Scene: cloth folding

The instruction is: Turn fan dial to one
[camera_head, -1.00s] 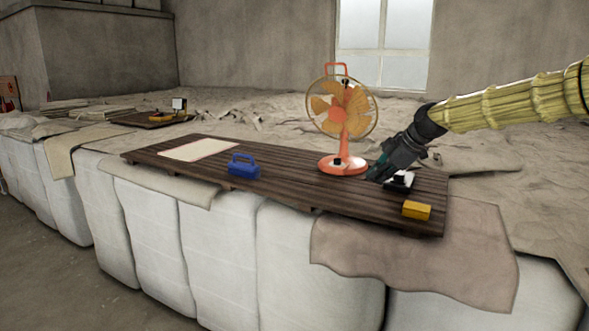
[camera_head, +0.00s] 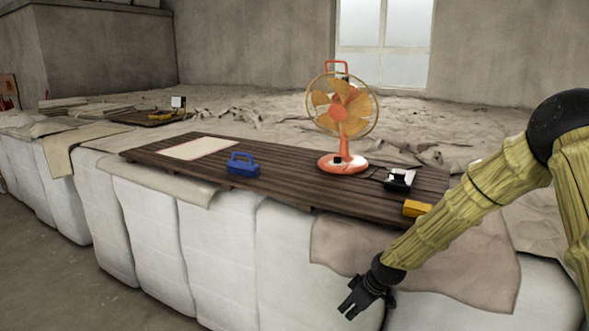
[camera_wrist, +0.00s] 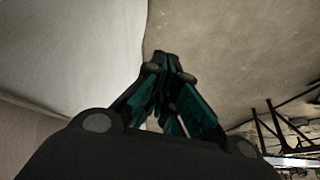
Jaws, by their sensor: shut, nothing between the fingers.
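The orange fan (camera_head: 342,115) stands upright on the dark slatted wooden board (camera_head: 285,180). Its round orange base (camera_head: 343,168) carries a small black dial (camera_head: 337,160) at the front; its setting is too small to read. My gripper (camera_head: 350,308) hangs low in front of the white bales, below the board's front edge and well away from the fan. It is shut and empty. In the wrist view the gripper's fingers (camera_wrist: 163,75) come together against a pale wall and bare floor, and the fan does not show there.
On the board lie a blue box with a handle (camera_head: 242,165), a pale sheet (camera_head: 198,149), a black-and-white device (camera_head: 399,180) near the fan, and a yellow block (camera_head: 416,208) at the right corner. White bales (camera_head: 215,245) carry the board. A brown cloth (camera_head: 340,245) drapes over the front.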

